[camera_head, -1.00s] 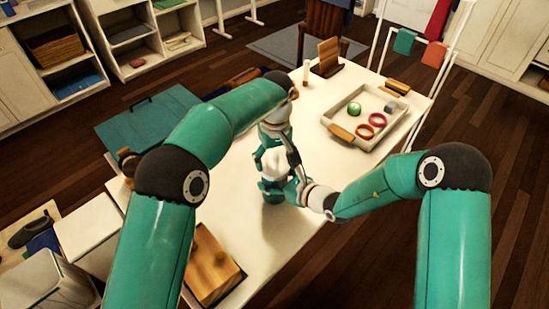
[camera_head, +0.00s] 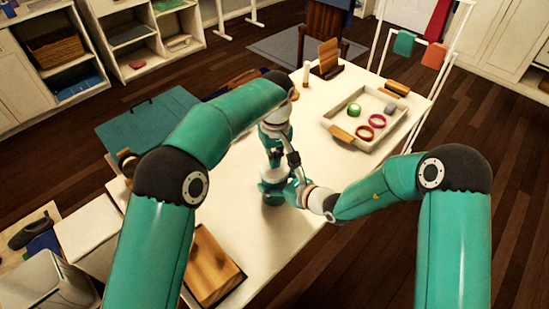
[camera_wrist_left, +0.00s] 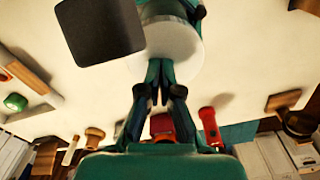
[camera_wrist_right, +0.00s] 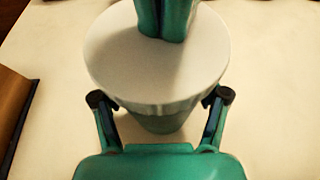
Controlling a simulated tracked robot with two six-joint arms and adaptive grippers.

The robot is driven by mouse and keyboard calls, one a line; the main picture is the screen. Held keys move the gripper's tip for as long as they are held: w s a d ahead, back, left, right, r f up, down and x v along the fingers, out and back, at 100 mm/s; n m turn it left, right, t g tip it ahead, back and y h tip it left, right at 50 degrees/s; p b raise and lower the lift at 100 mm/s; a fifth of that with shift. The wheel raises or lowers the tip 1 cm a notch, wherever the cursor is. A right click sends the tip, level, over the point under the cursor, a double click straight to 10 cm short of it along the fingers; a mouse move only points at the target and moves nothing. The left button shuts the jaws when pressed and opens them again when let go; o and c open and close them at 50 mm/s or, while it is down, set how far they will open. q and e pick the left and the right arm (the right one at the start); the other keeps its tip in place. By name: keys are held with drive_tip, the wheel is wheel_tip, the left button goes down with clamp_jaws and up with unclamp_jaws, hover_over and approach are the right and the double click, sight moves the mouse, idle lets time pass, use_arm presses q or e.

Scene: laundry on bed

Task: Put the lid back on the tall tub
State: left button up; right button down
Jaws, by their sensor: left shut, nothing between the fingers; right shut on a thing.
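My right gripper (camera_wrist_right: 160,98) is shut on the tub, one finger on each side just below the lid. My left gripper (camera_wrist_left: 160,66) is shut and empty, its fingertips pointing down at the lid's top; whether they touch is unclear.
A pale tray (camera_head: 332,118) with rings and small items lies at the back right. A wooden box (camera_head: 212,265) sits at the near left edge. A teal panel (camera_head: 150,125) lies at the left. A wooden stand (camera_head: 328,58) is at the back. The table's near middle is clear.

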use_arm(q)
drive_tip(key=o, duration=0.4)
drive_tip(key=shift+s+f, duration=0.15)
drive_tip(key=shift+f, duration=0.35)
use_arm(e)
drive_tip(key=shift+w+a+r, duration=0.1)
drive_tip(key=shift+w+r, duration=0.15)
drive_tip(key=shift+r, duration=0.15)
use_arm(q)
drive_tip(key=shift+r, duration=0.15)
drive_tip(key=shift+r, duration=0.15)
use_arm(e)
drive_tip(key=shift+f, duration=0.1)
use_arm(q)
wheel_tip(320, 180, up, 12)
use_arm(e)
drive_tip(key=shift+s+f, duration=0.15)
use_arm(q)
drive_tip(key=shift+d, duration=0.1)
drive_tip(key=shift+f, duration=0.2)
use_arm(e)
unclamp_jaws()
